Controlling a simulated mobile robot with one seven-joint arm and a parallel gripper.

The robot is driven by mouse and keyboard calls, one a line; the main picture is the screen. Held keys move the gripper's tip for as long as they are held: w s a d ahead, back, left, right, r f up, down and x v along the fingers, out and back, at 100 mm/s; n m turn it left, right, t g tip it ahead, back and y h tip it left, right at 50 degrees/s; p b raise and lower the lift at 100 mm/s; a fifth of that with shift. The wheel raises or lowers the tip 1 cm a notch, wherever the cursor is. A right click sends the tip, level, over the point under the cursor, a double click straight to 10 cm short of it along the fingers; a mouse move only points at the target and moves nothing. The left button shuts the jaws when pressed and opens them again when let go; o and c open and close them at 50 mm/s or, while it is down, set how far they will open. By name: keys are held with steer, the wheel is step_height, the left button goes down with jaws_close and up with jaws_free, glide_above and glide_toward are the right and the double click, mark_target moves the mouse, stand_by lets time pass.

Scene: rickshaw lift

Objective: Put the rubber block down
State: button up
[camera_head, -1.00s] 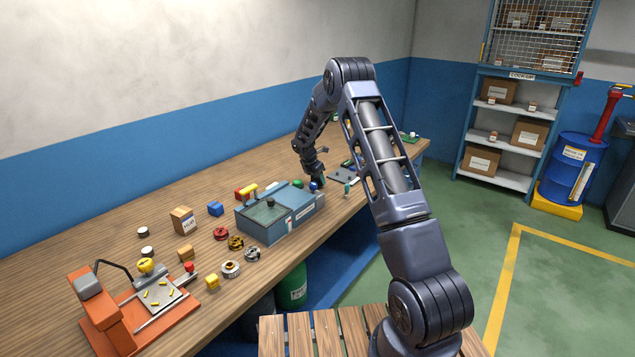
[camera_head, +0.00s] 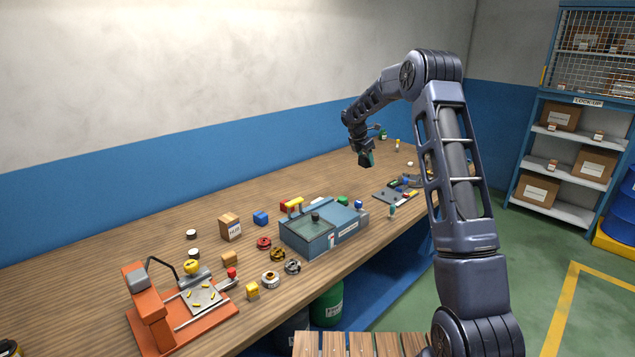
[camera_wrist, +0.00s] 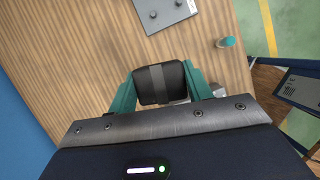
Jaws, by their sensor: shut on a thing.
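The rubber block (camera_wrist: 160,84) is a black block with a grey band across it. In the wrist view it sits between the two teal fingers of my gripper (camera_wrist: 159,88), which are shut on it. In the head view my gripper (camera_head: 367,159) hangs fingers-down above the far part of the wooden workbench (camera_head: 180,220), with bare bench beneath it. The block is small and dark there and hard to tell from the fingers.
A blue-grey case (camera_head: 307,236) stands mid-bench, with a grey plate (camera_head: 390,196) holding small parts beyond it. An orange jig (camera_head: 150,305) and several small blocks and rings lie nearer. The bench near the wall is largely clear.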

steer(key=s+a+r+n, duration=0.2)
steer(key=s+a+n, duration=0.1)
steer(key=a, duration=1.3)
step_height(320, 180, up, 7)
steer(key=n+t+y, duration=0.2)
steer(key=n+y, duration=0.2)
steer(key=n, duration=0.4)
glide_above(229, 215)
steer(key=s, duration=0.2)
step_height(229, 215, down, 20)
steer(key=shift+w+d+r, duration=0.1)
steer(key=shift+w+r, duration=0.05)
steer(key=shift+r, duration=0.05)
steer(key=shift+f, duration=0.1)
steer(key=o, duration=1)
steer(key=v, duration=1.2)
steer(key=shift+a, duration=0.2)
